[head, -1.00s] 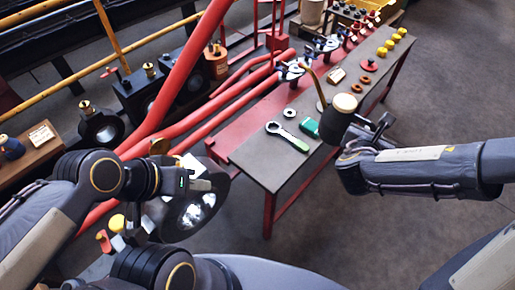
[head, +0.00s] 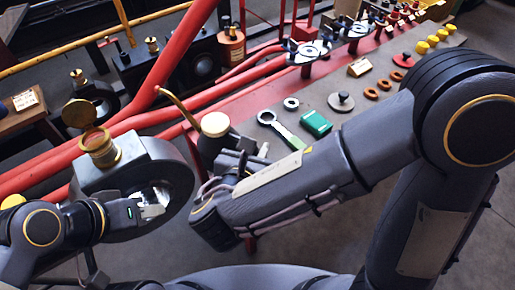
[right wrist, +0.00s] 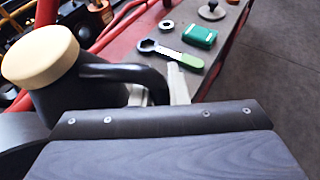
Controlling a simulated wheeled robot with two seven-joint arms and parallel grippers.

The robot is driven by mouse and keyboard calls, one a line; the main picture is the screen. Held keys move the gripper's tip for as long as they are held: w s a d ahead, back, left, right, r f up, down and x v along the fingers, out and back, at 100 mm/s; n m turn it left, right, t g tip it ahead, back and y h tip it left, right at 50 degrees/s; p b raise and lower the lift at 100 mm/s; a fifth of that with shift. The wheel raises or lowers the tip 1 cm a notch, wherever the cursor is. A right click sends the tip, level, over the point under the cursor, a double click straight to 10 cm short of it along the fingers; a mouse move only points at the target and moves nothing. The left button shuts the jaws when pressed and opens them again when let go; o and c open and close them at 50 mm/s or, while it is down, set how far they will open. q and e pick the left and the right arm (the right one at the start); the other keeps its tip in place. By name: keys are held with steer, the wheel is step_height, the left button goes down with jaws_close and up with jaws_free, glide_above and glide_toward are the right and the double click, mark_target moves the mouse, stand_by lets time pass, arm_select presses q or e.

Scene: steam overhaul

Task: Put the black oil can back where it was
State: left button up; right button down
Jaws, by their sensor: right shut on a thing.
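The black oil can (head: 209,146) has a cream lid and a thin brass spout pointing up and left. My right gripper (head: 238,160) is shut on its black handle and holds it upright, just off the near left end of the workbench (head: 283,103). In the right wrist view the can (right wrist: 55,98) fills the left side, with the handle between my fingers (right wrist: 160,90). My left gripper (head: 152,207) is at the lower left, in front of a large dark lamp (head: 130,172) with a brass cap. Whether its fingers are apart is unclear.
On the bench lie a green-handled wrench (head: 279,128), a green box (head: 316,123), a metal ring (head: 291,103) and several copper rings. Red pipes (head: 130,128) run along the left. A copper can (head: 231,47) stands behind. A small wooden table (head: 20,123) is at far left.

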steer(key=shift+w+d+f+b, duration=0.8)
steer(key=shift+w+f, duration=0.95)
steer(key=shift+f, duration=0.2)
steer(key=shift+w+d+f+b, duration=0.75)
steer(key=shift+w+f, duration=1)
steer(key=shift+f, duration=0.2)
steer(key=shift+w+d+f+b, duration=0.7)
steer(key=shift+w+f+b, duration=0.1)
steer(key=shift+w+f, duration=1.05)
steer(key=shift+s+f, duration=0.1)
steer(key=shift+f, duration=0.15)
steer(key=shift+f+b, duration=0.1)
steer(key=shift+b, duration=0.2)
steer(key=c, duration=1.4)
jaws_free()
